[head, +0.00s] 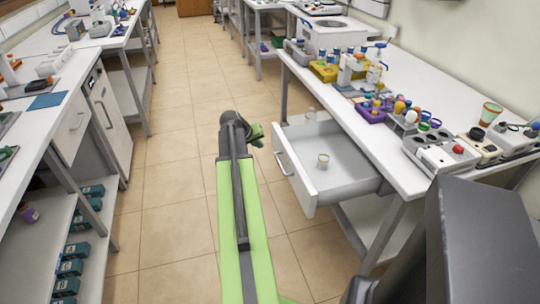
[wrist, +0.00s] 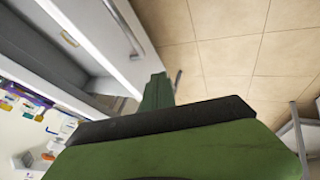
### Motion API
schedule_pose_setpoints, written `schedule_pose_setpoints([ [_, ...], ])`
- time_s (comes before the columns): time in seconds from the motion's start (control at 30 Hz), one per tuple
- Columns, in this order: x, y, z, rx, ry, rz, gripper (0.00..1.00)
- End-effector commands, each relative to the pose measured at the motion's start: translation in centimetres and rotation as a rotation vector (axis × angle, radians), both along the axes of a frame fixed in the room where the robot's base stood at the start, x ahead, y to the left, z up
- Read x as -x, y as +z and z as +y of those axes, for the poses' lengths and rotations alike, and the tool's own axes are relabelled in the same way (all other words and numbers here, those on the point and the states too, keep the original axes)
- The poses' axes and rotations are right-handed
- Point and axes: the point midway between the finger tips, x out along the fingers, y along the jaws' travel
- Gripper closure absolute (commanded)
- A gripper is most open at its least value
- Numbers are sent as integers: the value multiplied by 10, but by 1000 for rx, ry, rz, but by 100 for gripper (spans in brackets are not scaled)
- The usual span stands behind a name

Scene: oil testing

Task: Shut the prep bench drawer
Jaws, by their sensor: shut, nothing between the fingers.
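The prep bench drawer (head: 335,166) is white and stands pulled out from under the right-hand bench. Its front panel with a bar handle (head: 283,163) faces left, toward the aisle. My gripper (head: 256,134) is shut and empty, in the aisle just off the far end of the drawer front. In the wrist view the drawer front (wrist: 98,38) fills the upper left, and the shut green fingers (wrist: 157,92) are beside it; I cannot tell whether they touch.
The right-hand bench (head: 345,115) carries bottles, a purple rack (head: 374,111) and several instruments. Its legs and lower shelf are below the drawer. The left bench (head: 45,108) has shelves of dark boxes (head: 70,267). The tiled aisle (head: 178,130) between the benches is clear.

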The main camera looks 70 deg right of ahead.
Motion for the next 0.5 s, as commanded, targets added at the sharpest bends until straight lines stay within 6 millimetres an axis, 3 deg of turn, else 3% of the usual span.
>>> schedule_pose_setpoints([
  [0.5,13,-90,-61,-2,-1,0,100],
])
